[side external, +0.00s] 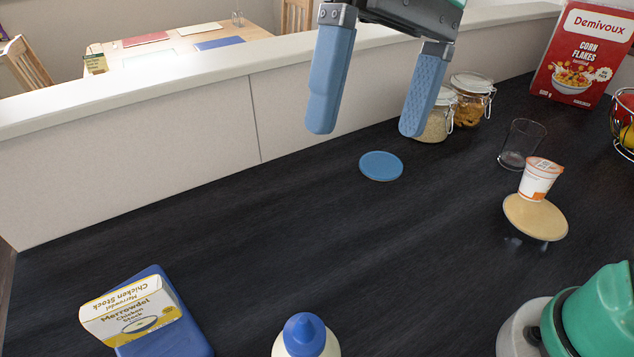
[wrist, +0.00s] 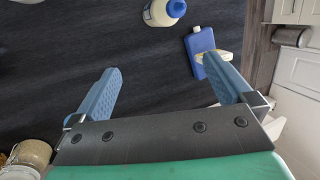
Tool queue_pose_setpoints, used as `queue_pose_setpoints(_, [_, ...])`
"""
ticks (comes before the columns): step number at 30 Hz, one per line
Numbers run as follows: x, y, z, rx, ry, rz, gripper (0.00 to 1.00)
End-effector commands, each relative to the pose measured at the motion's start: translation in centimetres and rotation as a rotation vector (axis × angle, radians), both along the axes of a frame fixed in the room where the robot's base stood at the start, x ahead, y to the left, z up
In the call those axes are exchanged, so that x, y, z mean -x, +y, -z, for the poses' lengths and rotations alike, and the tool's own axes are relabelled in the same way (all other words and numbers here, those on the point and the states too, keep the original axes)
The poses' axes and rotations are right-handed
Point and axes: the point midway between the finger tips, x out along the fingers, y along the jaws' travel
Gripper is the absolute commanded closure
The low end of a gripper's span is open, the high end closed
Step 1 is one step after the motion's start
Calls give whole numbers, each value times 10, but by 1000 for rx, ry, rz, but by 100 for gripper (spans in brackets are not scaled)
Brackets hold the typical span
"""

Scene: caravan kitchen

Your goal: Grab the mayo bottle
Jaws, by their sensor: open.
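The mayo bottle (side external: 304,338) is a pale cream bottle with a blue pointed cap. It stands at the front edge of the side external view, its lower part cut off by the frame. It also shows at the top of the wrist view (wrist: 157,14), partly cut off. My gripper (side external: 365,130) is open and empty, above the far part of the counter, well apart from the bottle. In the wrist view its blue fingers (wrist: 172,83) are spread wide, with bare dark counter between them.
A blue coaster (side external: 381,166), glass jars (side external: 471,98), a glass (side external: 520,144), a cup (side external: 539,179) on a beige stand (side external: 534,217) and cereal (side external: 583,50) stand farther back. The middle counter is clear.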

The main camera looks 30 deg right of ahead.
Motion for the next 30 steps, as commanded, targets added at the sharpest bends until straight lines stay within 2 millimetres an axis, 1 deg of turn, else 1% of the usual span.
queue_pose_setpoints(2, [-12,-16,14,6,-81,36,0])
queue_pose_setpoints(4, [-27,-41,38,27,-205,77,0])
queue_pose_setpoints(5, [-34,-54,50,44,-269,95,0])
queue_pose_setpoints(6, [-41,-72,65,70,-354,115,0])
queue_pose_setpoints(7, [-45,-86,76,96,-417,127,0])
queue_pose_setpoints(9, [-52,-115,100,163,-549,144,0])
queue_pose_setpoints(12, [-54,-148,124,256,-689,149,0])
queue_pose_setpoints(13, [-53,-155,129,278,-718,148,0])
queue_pose_setpoints(14, [-53,-161,133,298,-742,147,9])
queue_pose_setpoints(15, [-53,-166,136,316,-764,144,19])
queue_pose_setpoints(19, [-52,-171,140,337,-790,139,19])
queue_pose_setpoints(28, [-53,-170,139,333,-787,138,19])
queue_pose_setpoints(30, [-52,-166,141,318,-785,117,19])
